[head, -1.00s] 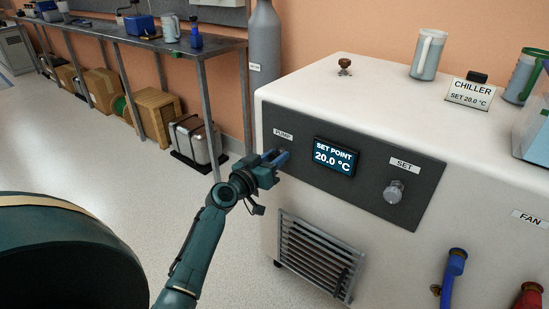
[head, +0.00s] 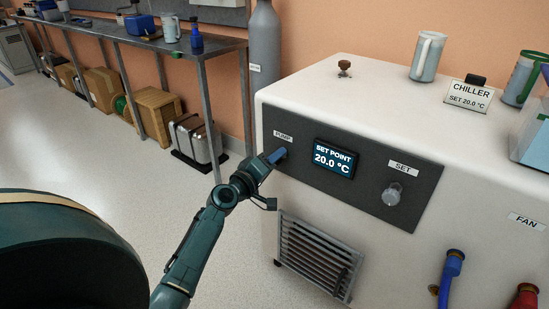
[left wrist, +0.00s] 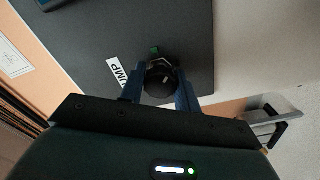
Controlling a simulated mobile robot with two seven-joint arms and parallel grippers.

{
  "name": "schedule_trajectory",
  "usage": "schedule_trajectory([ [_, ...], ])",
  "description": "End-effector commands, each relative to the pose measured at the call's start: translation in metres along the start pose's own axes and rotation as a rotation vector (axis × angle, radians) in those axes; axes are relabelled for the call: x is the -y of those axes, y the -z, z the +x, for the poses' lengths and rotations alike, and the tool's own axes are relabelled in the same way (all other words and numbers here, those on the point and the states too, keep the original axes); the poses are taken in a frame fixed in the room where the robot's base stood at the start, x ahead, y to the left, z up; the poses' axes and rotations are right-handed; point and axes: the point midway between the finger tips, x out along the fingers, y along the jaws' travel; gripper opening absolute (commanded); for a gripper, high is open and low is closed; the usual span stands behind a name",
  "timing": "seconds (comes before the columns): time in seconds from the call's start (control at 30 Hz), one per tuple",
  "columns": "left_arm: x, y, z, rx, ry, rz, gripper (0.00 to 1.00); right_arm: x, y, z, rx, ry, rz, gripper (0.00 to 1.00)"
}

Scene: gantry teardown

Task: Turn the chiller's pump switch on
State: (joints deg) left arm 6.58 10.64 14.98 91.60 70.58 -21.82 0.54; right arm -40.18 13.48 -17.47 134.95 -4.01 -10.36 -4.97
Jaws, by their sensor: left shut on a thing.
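The chiller (head: 330,90) is a large white box with a dark control panel (head: 424,212) on its front. The pump switch (left wrist: 161,78) is a dark round knob beside the PUMP label (head: 283,137). My left gripper (head: 277,158) is at the switch, below the label. In the left wrist view its two blue fingers (left wrist: 160,92) are on either side of the knob, shut on it. A small green mark shows by the knob's far edge. In the head view the fingers hide most of the switch. My right gripper is not in view.
The display (head: 334,158) reads set point 20.0 °C, with the SET knob (head: 392,194) to its right. A vent grille (head: 318,256) is below the panel. A grey cylinder (head: 264,50) stands behind the chiller, and a metal bench (head: 222,46) is at the left.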

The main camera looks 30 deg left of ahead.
Motion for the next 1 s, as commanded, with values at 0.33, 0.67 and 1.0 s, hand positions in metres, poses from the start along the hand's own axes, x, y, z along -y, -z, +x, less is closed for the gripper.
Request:
schedule_trajectory([
  [0.33, 0.0000, -0.0006, -0.0002, 0.002, 0.002, -0.329, 0.09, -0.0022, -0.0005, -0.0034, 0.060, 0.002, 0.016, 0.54],
  [0.67, 0.0006, -0.0003, -0.0003, 0.001, 0.003, -0.587, 0.09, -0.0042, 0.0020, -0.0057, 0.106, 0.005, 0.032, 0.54],
  [1.0, 0.0009, -0.0008, -0.0003, 0.001, 0.002, -0.727, 0.09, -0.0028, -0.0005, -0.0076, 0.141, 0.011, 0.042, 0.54],
])
